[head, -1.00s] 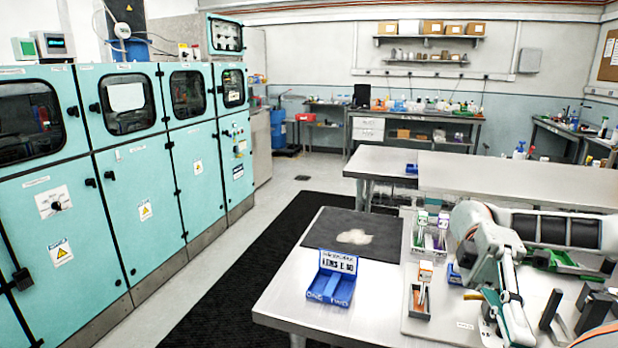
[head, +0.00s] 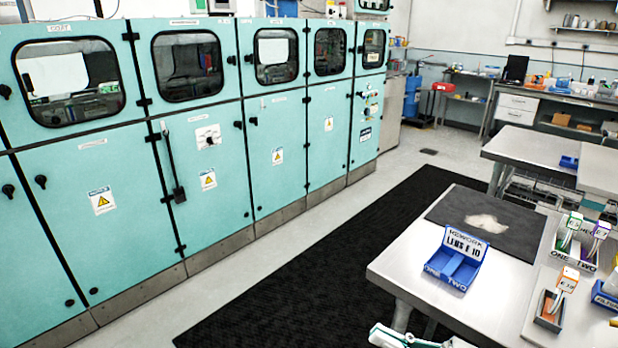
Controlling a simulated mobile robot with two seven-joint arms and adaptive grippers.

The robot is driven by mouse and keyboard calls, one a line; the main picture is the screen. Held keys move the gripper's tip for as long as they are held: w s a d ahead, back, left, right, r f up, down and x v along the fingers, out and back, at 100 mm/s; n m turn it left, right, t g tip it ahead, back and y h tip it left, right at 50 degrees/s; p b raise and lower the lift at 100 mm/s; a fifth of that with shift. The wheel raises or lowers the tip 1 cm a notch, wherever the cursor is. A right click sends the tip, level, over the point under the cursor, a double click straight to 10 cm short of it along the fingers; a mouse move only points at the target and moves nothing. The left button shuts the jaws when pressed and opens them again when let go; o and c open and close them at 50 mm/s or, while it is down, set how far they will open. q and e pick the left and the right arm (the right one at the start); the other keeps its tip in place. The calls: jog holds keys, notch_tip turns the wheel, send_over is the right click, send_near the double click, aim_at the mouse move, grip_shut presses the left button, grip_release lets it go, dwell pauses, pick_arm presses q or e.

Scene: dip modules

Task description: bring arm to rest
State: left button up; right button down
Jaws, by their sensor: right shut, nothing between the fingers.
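My right gripper (head: 415,338) shows only as a white and green part at the bottom edge of the head view, in front of the near bench. It is shut and holds nothing. Most of it and of its arm is cut off by the frame. My left gripper is not in view.
A blue two-part rework bin (head: 455,262) stands on the near bench (head: 400,270), beside a dark mat (head: 508,232). Small labelled bins, one of them grey (head: 549,310), stand at the right. Teal cabinets (head: 215,235) line the left; a black floor mat (head: 310,270) lies between.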

jog(key=w+d+f+m+t+h, duration=0.1)
jog(key=w+f+m+t+h, duration=0.1)
jog(key=f+m+t+h, duration=0.35)
jog(key=w+d+f+m+t+h, duration=0.2)
jog(key=f+h, duration=0.5)
jog(key=f, duration=0.3)
jog(key=s+d+f+g+h, duration=0.1)
jog(key=s+f, duration=0.3)
jog(key=f, duration=0.4)
jog(key=s+d+f+m+g+h, duration=0.1)
jog(key=s+f+g+h, duration=0.3)
jog(key=f, duration=0.4)
jog(key=shift+s, duration=0.5)
